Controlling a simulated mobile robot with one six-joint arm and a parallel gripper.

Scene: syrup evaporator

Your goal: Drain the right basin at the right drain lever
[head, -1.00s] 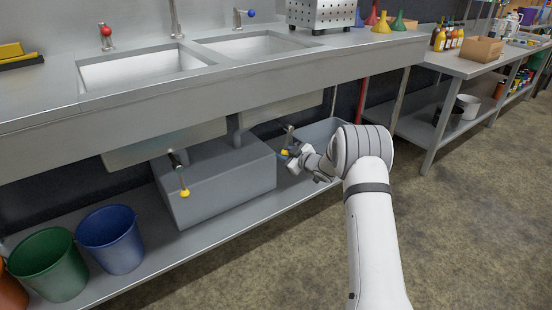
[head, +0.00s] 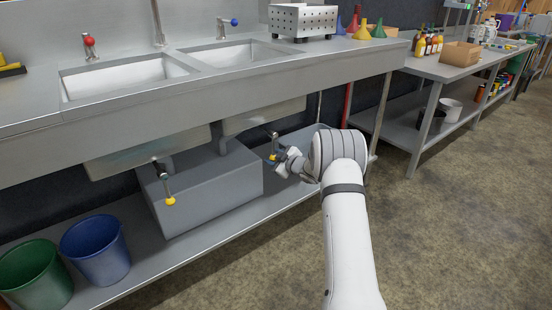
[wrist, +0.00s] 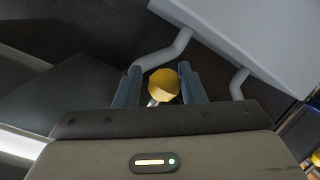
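The right basin (head: 236,53) is set in the steel counter, with its underside (head: 262,116) below. The right drain lever (head: 275,136) hangs under it, with a yellow knob at its lower end. In the wrist view the yellow knob (wrist: 163,83) lies between the two dark blue-grey fingers of my gripper (wrist: 161,86). A small gap shows on the knob's left side, so the fingers look open around it. In the head view my gripper (head: 275,157) is at this lever, and its fingers partly hide the knob.
The left drain lever (head: 166,183), also yellow-knobbed, hangs under the left basin (head: 125,78). A grey box (head: 205,190) stands on the lower shelf below the basins. Blue (head: 97,250) and green (head: 35,278) buckets stand at left. The floor at right is clear.

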